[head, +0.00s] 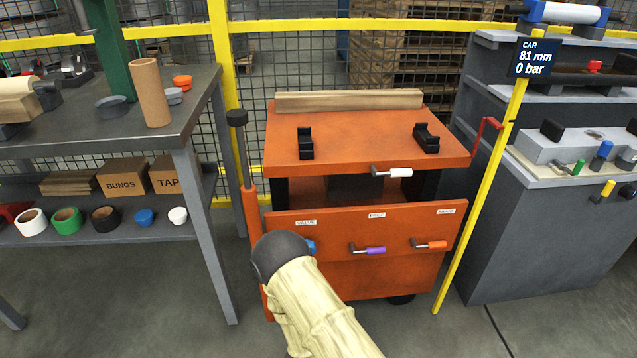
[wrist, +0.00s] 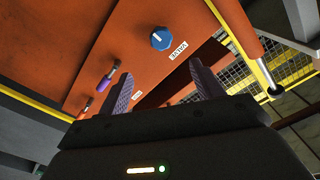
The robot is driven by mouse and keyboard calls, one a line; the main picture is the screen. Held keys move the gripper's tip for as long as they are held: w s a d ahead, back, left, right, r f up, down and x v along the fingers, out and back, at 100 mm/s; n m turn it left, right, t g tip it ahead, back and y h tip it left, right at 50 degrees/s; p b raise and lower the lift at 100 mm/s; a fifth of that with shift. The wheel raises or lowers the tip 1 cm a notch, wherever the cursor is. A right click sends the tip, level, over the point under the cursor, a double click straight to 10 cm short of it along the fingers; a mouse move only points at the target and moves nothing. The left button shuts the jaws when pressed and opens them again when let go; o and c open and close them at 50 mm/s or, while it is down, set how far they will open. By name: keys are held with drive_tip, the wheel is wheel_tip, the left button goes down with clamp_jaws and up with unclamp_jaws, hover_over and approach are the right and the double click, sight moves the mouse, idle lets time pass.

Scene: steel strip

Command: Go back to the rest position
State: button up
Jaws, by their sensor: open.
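My gripper (wrist: 164,88) is open in the wrist view, with its two dark ribbed fingers apart and nothing between them. It is in front of the orange cart's (head: 345,222) front panel. The blue valve knob (wrist: 160,38) with a white mark lies beyond the fingertips, and I see no contact with it. In the head view my arm in its pale sleeve reaches up from the bottom, and its dark end hides the fingers and part of the blue knob (head: 311,247).
The panel also carries a purple-handled lever (head: 374,250) and an orange-handled lever (head: 432,244). A yellow post (head: 487,170) with a sign reading 81 mm, 0 bar stands at the cart's right. A grey workbench (head: 190,130) is left, a grey cabinet (head: 530,240) right. Floor between bench and cart is narrow.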

drive_tip(key=shift+w+r, duration=0.1)
drive_tip(key=w+d+r+g+h, duration=0.2)
drive_tip(key=w+d+r+g, duration=0.2)
drive_tip(key=d+r+g, duration=0.3)
drive_tip(key=s+d+r+n+g+p, duration=0.1)
drive_tip(key=s+d+r+n+g, duration=0.35)
drive_tip(key=s, duration=0.45)
drive_tip(key=s+d+r+n+g+p, duration=0.1)
drive_tip(key=s+d+r+g, duration=0.3)
drive_tip(key=s+d+r, duration=0.3)
drive_tip(key=w+p+v, duration=0.3)
drive_tip(key=p+v, duration=1.5)
drive_tip(key=p, duration=0.1)
drive_tip(key=w+r+p+v, duration=0.1)
drive_tip(key=w+p+v, duration=0.2)
drive_tip(key=p+v, duration=1.5)
drive_tip(key=shift+s+a+r+p, duration=0.15)
drive_tip(key=shift+a+r+p, duration=0.25)
drive_tip(key=shift+a+r, duration=0.25)
drive_tip(key=shift+f, duration=0.1)
